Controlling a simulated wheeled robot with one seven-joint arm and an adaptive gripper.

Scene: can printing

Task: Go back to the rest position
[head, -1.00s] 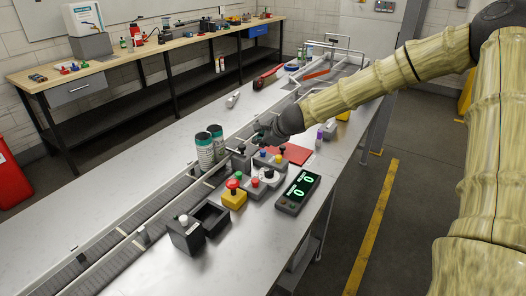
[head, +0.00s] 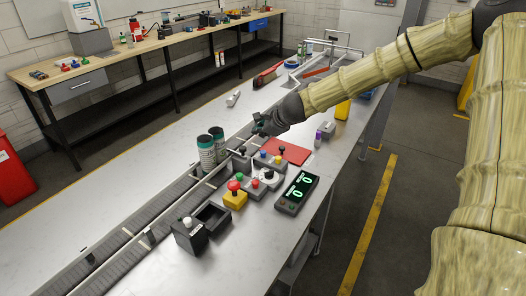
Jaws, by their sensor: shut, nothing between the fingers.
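My gripper (head: 261,125) is at the end of my arm, which reaches in from the upper right. It is above the conveyor line near the middle of the metal table (head: 185,271). It looks shut and empty, small and dark in this view. Two cans with dark tops stand by the conveyor, to the left of and below my gripper: a front can (head: 207,155) and a can behind it (head: 217,137). My gripper is apart from both cans.
Below my gripper are a control box with coloured knobs (head: 268,176), a yellow box with a red button (head: 235,196), a counter display (head: 297,193) and a red mat (head: 287,151). A black box (head: 202,231) stands nearer. A workbench (head: 120,57) runs behind.

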